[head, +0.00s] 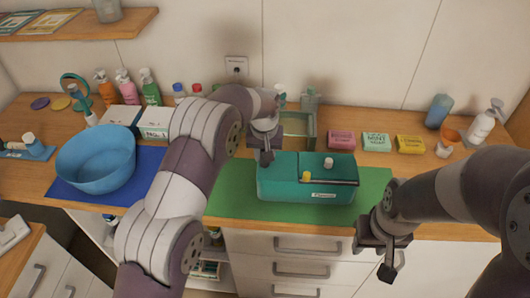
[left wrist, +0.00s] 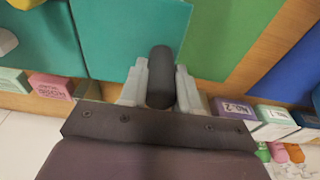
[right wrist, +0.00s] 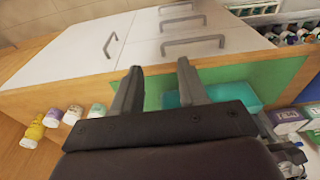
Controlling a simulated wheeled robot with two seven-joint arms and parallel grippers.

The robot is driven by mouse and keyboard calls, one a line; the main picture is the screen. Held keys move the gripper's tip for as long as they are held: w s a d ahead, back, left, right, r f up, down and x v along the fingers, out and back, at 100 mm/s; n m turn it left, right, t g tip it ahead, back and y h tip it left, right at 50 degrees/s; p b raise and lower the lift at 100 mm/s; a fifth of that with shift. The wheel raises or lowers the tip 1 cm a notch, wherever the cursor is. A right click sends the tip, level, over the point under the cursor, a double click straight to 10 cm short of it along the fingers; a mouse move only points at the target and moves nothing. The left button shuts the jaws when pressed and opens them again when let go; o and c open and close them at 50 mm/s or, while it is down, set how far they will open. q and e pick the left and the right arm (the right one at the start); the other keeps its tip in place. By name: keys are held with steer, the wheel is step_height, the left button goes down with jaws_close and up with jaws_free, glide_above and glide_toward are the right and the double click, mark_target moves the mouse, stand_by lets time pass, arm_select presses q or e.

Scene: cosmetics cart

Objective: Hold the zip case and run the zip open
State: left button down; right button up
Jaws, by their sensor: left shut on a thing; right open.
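The teal zip case (head: 285,188) lies on the green mat (head: 230,207). A dark zip line runs along its top right part, with a small yellow piece (head: 306,176) at the line's left end. A pale knob (head: 328,162) shows near the back. My left gripper (head: 266,152) is at the case's back left corner. In the left wrist view its fingers (left wrist: 160,90) are shut on a black rounded grip (left wrist: 160,70) beside the teal case (left wrist: 130,35). My right gripper (head: 387,258) is open and empty, right of the case and in front of the counter edge. Its fingers (right wrist: 160,88) show apart.
A blue bowl (head: 96,165) stands on a blue mat (head: 140,192) at the left. A greenish open box (head: 298,128) stands behind the case. Soap boxes (head: 376,142) and bottles (head: 484,122) stand at the back right. Drawers (head: 290,262) are below the counter.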

steer(key=shift+o, duration=0.4)
steer(key=n+t+y, duration=0.2)
steer(key=t+y, duration=0.2)
steer(key=t, duration=1.2)
glide_toward(308, 180)
steer(key=x, duration=1.1)
steer(key=shift+w+a, duration=0.1)
jaws_close()
